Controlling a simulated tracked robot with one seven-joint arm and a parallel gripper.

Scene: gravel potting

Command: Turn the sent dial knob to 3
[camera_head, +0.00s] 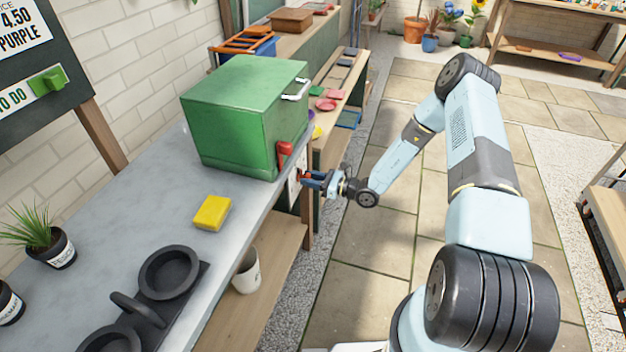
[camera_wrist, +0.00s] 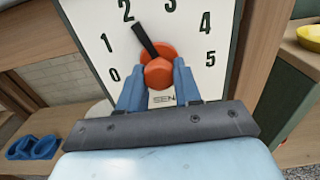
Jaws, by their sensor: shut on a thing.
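The sent dial (camera_wrist: 190,35) is a white panel with numbers 0 to 5 and a partly covered "SEN" label at its foot. Its red knob (camera_wrist: 158,72) carries a dark pointer (camera_wrist: 145,40), which points up and left at the 2. The 3 is to the right of the pointer, at the top of the dial. My gripper (camera_wrist: 158,84) is shut on the knob, with one blue finger on each side. In the head view my gripper (camera_head: 308,178) is at the bench's front side, below the green box; the knob is mostly hidden there.
A green box (camera_head: 235,115) with a red lever (camera_head: 285,155) stands on the grey bench (camera_head: 130,220) above the dial. A yellow block (camera_head: 212,213), a black double-ring holder (camera_head: 168,272) and potted plants are nearer. The paved floor on the right is open.

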